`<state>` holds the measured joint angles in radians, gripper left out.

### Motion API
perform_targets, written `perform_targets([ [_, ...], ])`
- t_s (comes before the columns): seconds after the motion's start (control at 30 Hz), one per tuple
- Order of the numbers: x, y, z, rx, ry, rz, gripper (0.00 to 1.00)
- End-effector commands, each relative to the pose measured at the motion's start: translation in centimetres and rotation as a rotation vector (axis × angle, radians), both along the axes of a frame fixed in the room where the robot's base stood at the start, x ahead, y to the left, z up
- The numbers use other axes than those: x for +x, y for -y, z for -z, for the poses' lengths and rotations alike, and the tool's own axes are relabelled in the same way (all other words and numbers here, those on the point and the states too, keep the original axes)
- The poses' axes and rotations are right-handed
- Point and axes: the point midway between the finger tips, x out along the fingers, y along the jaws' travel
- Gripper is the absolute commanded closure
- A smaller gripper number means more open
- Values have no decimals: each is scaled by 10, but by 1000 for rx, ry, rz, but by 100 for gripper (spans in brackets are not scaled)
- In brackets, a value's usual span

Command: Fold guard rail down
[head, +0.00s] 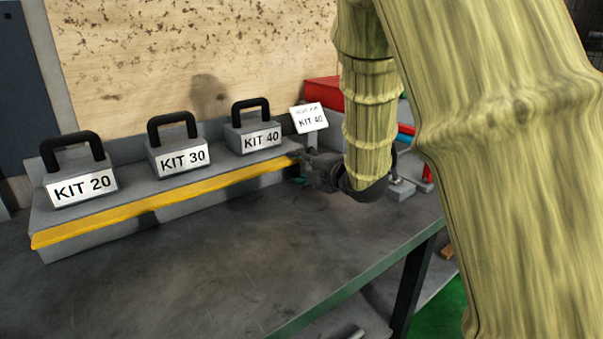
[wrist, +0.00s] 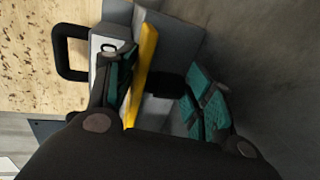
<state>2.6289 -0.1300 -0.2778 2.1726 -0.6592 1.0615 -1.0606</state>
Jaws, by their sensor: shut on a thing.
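The guard rail is the long yellow bar (head: 165,199) along the front upper edge of the grey stepped shelf (head: 130,222). Its right end reaches my gripper (head: 302,178). In the wrist view the yellow bar (wrist: 146,50) runs between my two fingers, close to the left one. My gripper (wrist: 163,88) has its teal-padded fingers on either side of the bar and a small black part (wrist: 165,86). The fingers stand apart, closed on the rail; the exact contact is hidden.
Blocks KIT 20 (head: 82,184), KIT 30 (head: 181,157) and KIT 40 (head: 260,137), with black handles, stand on the shelf behind the rail. A small KIT 40 sign (head: 309,118) stands right of them. The dark bench top (head: 200,275) in front is clear. A red box (head: 322,91) is behind my arm.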

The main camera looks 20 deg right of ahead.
Motion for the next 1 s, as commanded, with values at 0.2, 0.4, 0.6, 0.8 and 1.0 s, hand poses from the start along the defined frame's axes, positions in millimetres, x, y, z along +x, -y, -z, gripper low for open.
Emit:
perform_targets([
  [0.2,-2,-1,8,3,1,-1,72],
  [0.4,-2,-1,7,4,3,-1,72],
  [0.6,-2,-1,7,3,2,-1,41],
  [0.8,-1,-1,5,4,7,-1,38],
  [1.0,0,0,3,5,11,-1,38],
])
